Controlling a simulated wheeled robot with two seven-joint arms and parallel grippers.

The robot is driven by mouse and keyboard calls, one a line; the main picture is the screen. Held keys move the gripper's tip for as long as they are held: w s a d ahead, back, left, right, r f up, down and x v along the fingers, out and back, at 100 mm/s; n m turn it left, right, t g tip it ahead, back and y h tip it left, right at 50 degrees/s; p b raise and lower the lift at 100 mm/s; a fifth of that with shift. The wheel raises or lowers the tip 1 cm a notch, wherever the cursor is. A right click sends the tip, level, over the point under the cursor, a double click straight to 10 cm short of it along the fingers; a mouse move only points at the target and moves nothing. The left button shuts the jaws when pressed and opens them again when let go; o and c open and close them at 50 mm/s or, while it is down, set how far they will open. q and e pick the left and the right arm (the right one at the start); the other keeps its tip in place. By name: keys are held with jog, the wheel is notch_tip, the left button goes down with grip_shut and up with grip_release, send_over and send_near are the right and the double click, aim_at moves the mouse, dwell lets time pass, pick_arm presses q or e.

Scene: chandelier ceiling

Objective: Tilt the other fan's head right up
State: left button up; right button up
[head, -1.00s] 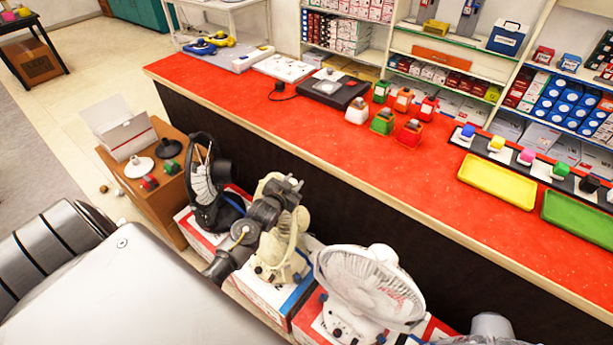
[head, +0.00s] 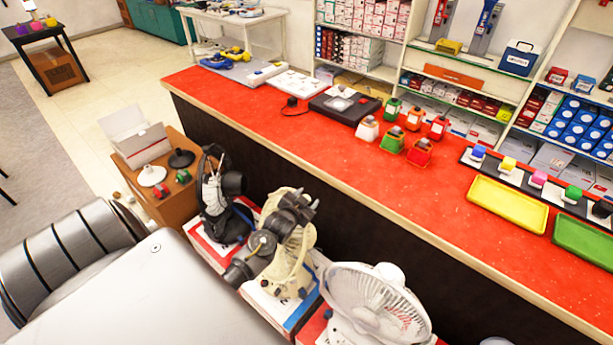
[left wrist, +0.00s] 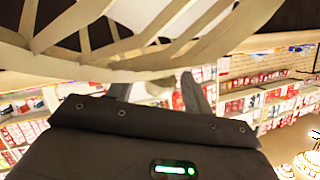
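Three fans stand in a row on boxes before the counter: a black fan (head: 213,193), a beige fan (head: 297,262) in the middle and a white fan (head: 372,302) at right. The white fan's round cage leans back, facing partly upward. My left gripper (head: 304,201) is at the top of the beige fan's head and hides part of it. In the left wrist view, beige cage ribs (left wrist: 165,62) cross just above my left gripper (left wrist: 155,88). Its two fingers stand apart; contact with the ribs is unclear. My right gripper is not in view.
The red counter (head: 330,150) runs behind the fans, with a yellow tray (head: 507,204), a green tray (head: 585,240) and several small coloured bottles on it. A brown box (head: 175,207) with small items stands left of the black fan. Open floor lies at far left.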

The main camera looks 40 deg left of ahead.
pick_arm(q)
jog(key=b+v, duration=0.1)
jog(key=v, duration=1)
dwell(0.4)
jog(key=s+d+f+g+h, duration=0.1)
jog(key=s+d+g+h, duration=0.1)
jog(key=s+d+g, duration=0.55)
jog(key=s+d+f+g+h, duration=0.25)
jog(key=s+d, duration=0.55)
jog(key=s, duration=0.7)
notch_tip(320, 180, down, 26)
jog(key=s+g, duration=0.1)
jog(key=s, duration=0.1)
jog(key=s+a+f+g+y, duration=0.1)
jog(key=s+a+f, duration=0.1)
jog(key=s+f, duration=1.2)
jog(key=shift+s+a+m+g, duration=0.3)
jog(key=shift+s+a+m, duration=0.1)
jog(key=shift+s, duration=0.35)
